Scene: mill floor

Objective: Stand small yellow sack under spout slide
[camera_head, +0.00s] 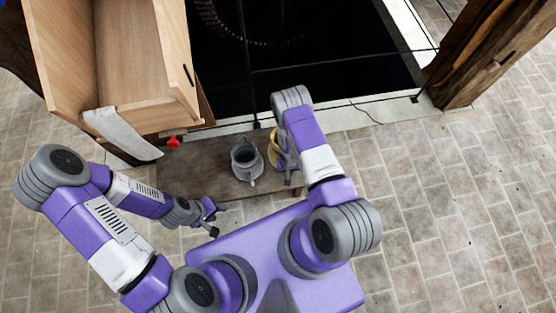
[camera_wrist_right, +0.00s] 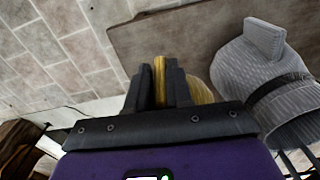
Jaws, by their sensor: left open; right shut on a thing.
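The small yellow sack (camera_head: 272,152) is at the right end of a low wooden bench (camera_head: 205,188), largely hidden by my right arm. In the right wrist view, my right gripper (camera_wrist_right: 159,72) is shut on the yellow sack (camera_wrist_right: 202,92), with a fold of it between the fingers. I cannot tell whether the sack touches the bench. My left gripper (camera_head: 211,217) is open and empty in front of the bench. A wooden hopper (camera_head: 135,55) stands at upper left, with a pale grey spout-like piece (camera_head: 122,132) on its front and a red knob (camera_head: 174,142) by its lower edge.
Behind lies a dark pit (camera_head: 320,55) with a pale edge. A timber post (camera_head: 490,55) stands right.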

